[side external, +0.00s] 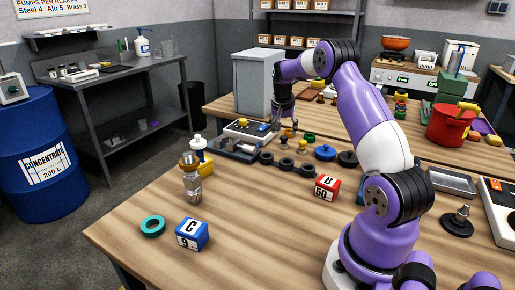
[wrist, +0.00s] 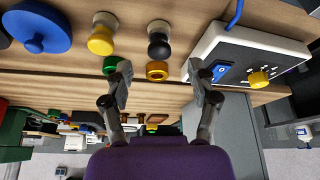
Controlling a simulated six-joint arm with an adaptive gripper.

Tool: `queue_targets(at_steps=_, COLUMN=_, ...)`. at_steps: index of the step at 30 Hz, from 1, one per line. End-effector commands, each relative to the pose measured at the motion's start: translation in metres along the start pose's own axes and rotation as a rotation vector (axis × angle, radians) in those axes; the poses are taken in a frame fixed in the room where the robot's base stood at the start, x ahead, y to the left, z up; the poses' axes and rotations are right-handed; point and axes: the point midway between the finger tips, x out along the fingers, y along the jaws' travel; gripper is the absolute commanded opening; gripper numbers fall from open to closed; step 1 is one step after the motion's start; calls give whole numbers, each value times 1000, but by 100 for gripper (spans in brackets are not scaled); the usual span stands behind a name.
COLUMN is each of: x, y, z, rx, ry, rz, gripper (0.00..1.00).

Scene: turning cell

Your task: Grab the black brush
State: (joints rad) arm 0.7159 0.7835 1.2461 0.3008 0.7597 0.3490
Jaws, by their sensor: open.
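An orange ring (wrist: 157,70) and a green ring (wrist: 111,65) lie close by. A control box (wrist: 228,50) with a blue switch is on the right, a blue disc (wrist: 40,30) on the left. A grey cabinet (side external: 253,82) stands behind my gripper.

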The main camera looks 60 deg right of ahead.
Motion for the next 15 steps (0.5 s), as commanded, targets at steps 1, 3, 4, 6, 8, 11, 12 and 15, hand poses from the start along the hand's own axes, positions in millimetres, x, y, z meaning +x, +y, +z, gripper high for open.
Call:
queue_targets(at_steps=1, x=4, y=0, z=0, rx=0, ry=0, rz=0, gripper=67)
queue_targets(at_steps=3, x=10, y=0, z=0, rx=0, ry=0, rz=0, gripper=67)
queue_targets(at_steps=4, x=14, y=1, z=0, rx=0, ry=-1, rz=0, gripper=67)
queue_targets(at_steps=6, x=25, y=1, z=1, rx=-1, ry=-3, rz=1, gripper=67)
queue_targets(at_steps=8, x=35, y=2, z=1, rx=-1, ry=-2, rz=0, gripper=67)
queue_targets(at_steps=11, x=49, y=1, z=1, rx=-2, ry=0, rz=-1, gripper=67)
queue_targets(at_steps=12, x=53, y=2, z=1, rx=-2, ry=1, rz=-2, gripper=67)
queue_targets(at_steps=15, x=57, y=1, z=0, rx=-2, ry=2, rz=-3, gripper=67)
